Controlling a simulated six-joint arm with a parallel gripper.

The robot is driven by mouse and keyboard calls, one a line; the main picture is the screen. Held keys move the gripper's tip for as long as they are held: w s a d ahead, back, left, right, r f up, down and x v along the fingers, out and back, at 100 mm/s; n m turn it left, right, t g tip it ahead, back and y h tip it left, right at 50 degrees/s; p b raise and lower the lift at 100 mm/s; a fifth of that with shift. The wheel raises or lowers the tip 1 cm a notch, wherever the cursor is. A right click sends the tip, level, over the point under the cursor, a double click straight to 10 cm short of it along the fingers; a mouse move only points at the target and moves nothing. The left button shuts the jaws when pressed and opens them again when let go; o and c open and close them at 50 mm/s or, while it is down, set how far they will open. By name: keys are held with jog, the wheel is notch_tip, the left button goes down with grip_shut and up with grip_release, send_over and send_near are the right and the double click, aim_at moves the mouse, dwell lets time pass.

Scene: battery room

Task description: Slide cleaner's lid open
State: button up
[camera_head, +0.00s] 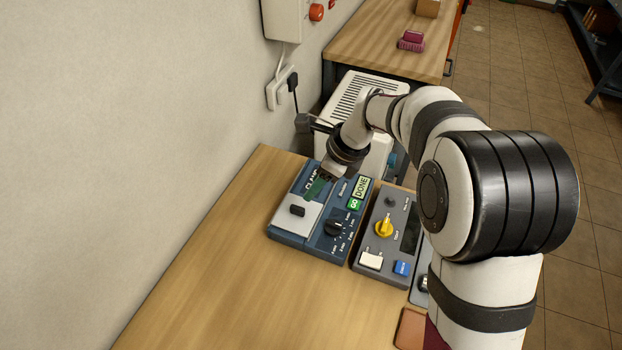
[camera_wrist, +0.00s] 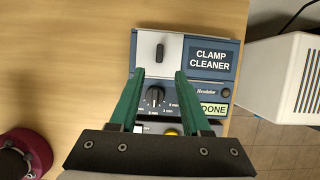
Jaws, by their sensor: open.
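The clamp cleaner (camera_head: 337,250) is a blue box with a black dial and a green GO button beside a DONE sign. It also shows in the wrist view (camera_wrist: 195,98), with its CLAMP CLEANER label. Its lid (camera_head: 301,223) is a flat silver plate; the plate also shows in the wrist view (camera_wrist: 145,46). A black handle (camera_wrist: 159,52) stands up from the lid and also shows in the head view (camera_head: 297,210). My gripper (camera_wrist: 160,73) has green fingers, spread apart and empty. In the wrist view the fingertips lie just below the handle, either side of its line. Their height above the lid is unclear.
A grey device (camera_head: 372,245) with a yellow knob stands close beside the cleaner on the wooden table (camera_head: 215,285). A white vented box (camera_head: 345,100) stands behind the cleaner. The wall is at the left. The front of the table is clear.

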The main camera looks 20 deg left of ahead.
aim_at(298, 208)
jog(key=x, duration=1)
jog(key=shift+f, duration=0.35)
grip_shut()
dwell(0.7)
